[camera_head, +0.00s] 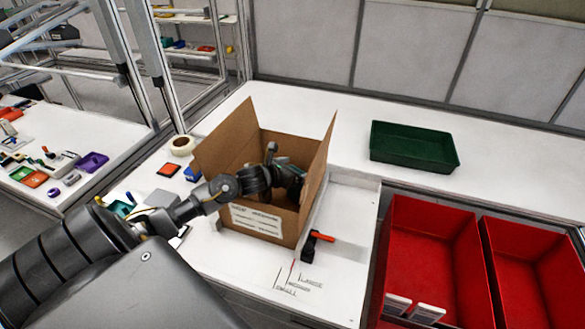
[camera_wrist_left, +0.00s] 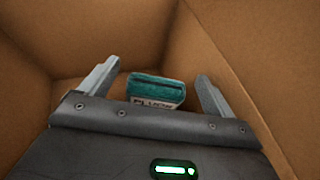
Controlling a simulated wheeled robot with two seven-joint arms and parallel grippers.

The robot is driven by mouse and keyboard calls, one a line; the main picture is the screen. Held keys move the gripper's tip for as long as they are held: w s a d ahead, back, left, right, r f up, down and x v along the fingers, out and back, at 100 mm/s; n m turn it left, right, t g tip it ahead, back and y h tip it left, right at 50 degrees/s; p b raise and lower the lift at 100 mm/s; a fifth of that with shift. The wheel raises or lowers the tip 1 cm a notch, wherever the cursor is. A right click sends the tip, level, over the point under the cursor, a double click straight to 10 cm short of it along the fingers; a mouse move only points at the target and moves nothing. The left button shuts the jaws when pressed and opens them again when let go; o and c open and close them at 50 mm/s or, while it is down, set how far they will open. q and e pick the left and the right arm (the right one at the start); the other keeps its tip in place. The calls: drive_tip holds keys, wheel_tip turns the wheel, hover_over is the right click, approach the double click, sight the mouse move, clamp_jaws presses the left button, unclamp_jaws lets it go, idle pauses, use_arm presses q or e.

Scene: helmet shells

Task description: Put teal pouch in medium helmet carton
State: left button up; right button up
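The cardboard helmet carton (camera_head: 262,222) stands open on the white table with its flaps up and a white label on its front. My left gripper (camera_head: 290,180) reaches down inside it. In the left wrist view its two fingers (camera_wrist_left: 157,90) are spread apart, with brown carton walls (camera_wrist_left: 240,40) around them. The teal pouch (camera_wrist_left: 155,86) with a pale printed label lies inside the carton, between and beyond the fingertips, with gaps on both sides. In the head view the arm and carton mostly hide the pouch. My right gripper is not in view.
A green tray (camera_head: 412,148) stands at the back right. Two red bins (camera_head: 432,250) are at the right. A black and red clamp-like item (camera_head: 315,243) lies by the carton's front right. A tape roll (camera_head: 182,145) and small coloured items lie left of the carton.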

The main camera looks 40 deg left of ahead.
use_arm(q)
drive_tip(key=shift+r+p, duration=0.6)
drive_tip(key=shift+p, duration=0.1)
drive_tip(key=shift+s+a+r, duration=0.1)
drive_tip(key=shift+s, duration=0.1)
drive_tip(key=b+v, duration=0.2)
drive_tip(key=v, duration=0.9)
drive_tip(key=shift+s+b, duration=0.3)
drive_tip(key=shift+w, duration=0.1)
